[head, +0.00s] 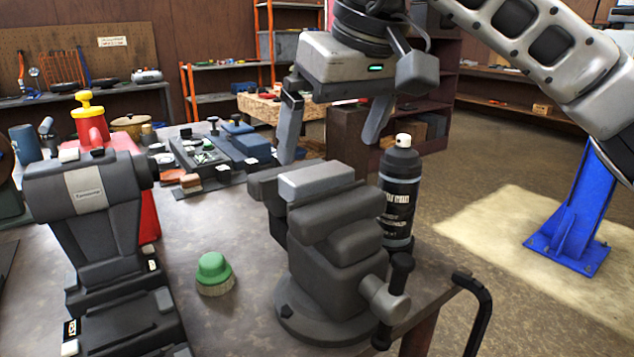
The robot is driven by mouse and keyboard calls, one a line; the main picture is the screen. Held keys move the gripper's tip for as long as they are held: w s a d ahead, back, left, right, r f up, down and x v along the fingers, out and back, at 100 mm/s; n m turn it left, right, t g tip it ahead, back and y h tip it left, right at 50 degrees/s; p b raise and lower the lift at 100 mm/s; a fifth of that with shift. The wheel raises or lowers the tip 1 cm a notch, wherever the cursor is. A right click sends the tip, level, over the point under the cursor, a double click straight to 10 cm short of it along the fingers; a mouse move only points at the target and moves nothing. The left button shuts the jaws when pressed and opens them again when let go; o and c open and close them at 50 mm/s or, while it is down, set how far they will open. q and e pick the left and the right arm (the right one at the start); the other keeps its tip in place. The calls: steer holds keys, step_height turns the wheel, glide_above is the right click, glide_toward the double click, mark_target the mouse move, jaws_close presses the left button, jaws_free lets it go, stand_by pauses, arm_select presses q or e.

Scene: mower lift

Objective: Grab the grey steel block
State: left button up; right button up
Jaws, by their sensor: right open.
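The grey steel block (316,180) is a light grey bar lying at the top of the dark grey bench vise (335,240), between its jaws. Its upper face and near end show; its lower part is hidden by the vise. My right gripper (330,150) is above the block, pointing down. Its two fingers are spread wide and nothing is between them. One fingertip is above the block's left end, the other towards the spray can. The fingers appear apart from the block. My left gripper is out of view.
A black spray can (399,190) stands close behind the vise's right side. A green-topped brush or knob (213,272) is on the bench (225,222) to the left. A blue post (575,215) is at right.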

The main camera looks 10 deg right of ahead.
mark_target(317, 171)
steer(key=shift+a+x, duration=0.1)
steer(key=shift+x, duration=1.25)
steer(key=shift+a+x, duration=0.15)
steer(key=shift+x, duration=1.25)
steer(key=shift+r, duration=0.2)
steer(key=c, duration=1.2)
steer(key=shift+o, duration=0.2)
